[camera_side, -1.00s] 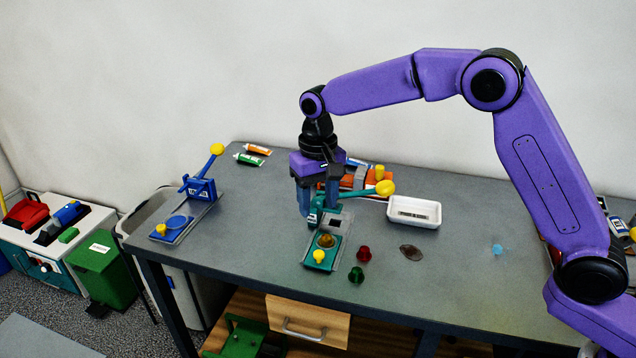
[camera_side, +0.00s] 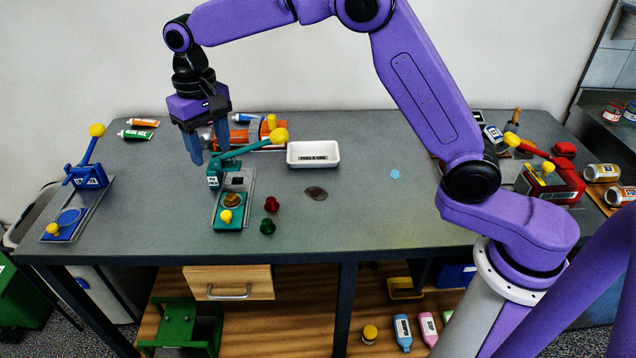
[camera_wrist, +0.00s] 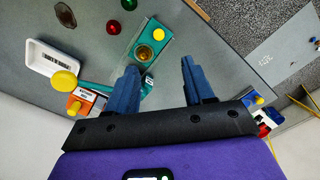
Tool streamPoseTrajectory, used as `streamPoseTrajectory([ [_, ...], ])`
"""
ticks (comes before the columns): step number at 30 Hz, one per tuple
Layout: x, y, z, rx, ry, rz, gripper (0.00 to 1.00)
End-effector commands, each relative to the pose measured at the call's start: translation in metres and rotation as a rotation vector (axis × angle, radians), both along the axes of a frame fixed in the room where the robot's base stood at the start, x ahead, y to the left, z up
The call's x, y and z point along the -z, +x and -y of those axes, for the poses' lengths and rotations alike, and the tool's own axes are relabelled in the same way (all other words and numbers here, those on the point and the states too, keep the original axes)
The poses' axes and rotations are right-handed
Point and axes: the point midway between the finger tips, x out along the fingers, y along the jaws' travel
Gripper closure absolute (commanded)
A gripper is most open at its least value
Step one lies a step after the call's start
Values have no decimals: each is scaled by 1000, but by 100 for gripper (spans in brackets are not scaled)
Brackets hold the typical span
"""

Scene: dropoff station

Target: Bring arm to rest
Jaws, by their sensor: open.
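My gripper (camera_side: 207,146) hangs over the back left of the grey table (camera_side: 370,225), fingers pointing down, open and empty. It is behind and slightly left of a teal press (camera_side: 229,217) with a yellow-knobbed lever. In the wrist view my gripper (camera_wrist: 158,85) shows two blue fingers spread apart with nothing between them. The teal press (camera_wrist: 150,52) lies just beyond the left finger there, with a round amber piece (camera_wrist: 144,53) on its plate. The amber piece (camera_side: 232,200) also shows in the side view.
A blue lever press (camera_side: 85,190) stands at left, a white tray (camera_side: 313,163) at right of the teal press. Red (camera_side: 271,204) and green (camera_side: 267,226) pieces lie beside the press. Tubes (camera_side: 140,128) lie behind. A red lever press (camera_side: 550,180) stands far right. The table's front middle is clear.

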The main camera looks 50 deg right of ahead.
Motion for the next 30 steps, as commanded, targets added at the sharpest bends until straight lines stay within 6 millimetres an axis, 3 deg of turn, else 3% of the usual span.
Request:
streamPoseTrajectory([
  [5,-9,-34,5,-116,2,4,48],
  [14,-18,-118,30,-370,7,11,48],
  [23,-15,-208,76,-625,12,19,48],
  [30,-3,-281,124,-828,15,24,48],
])
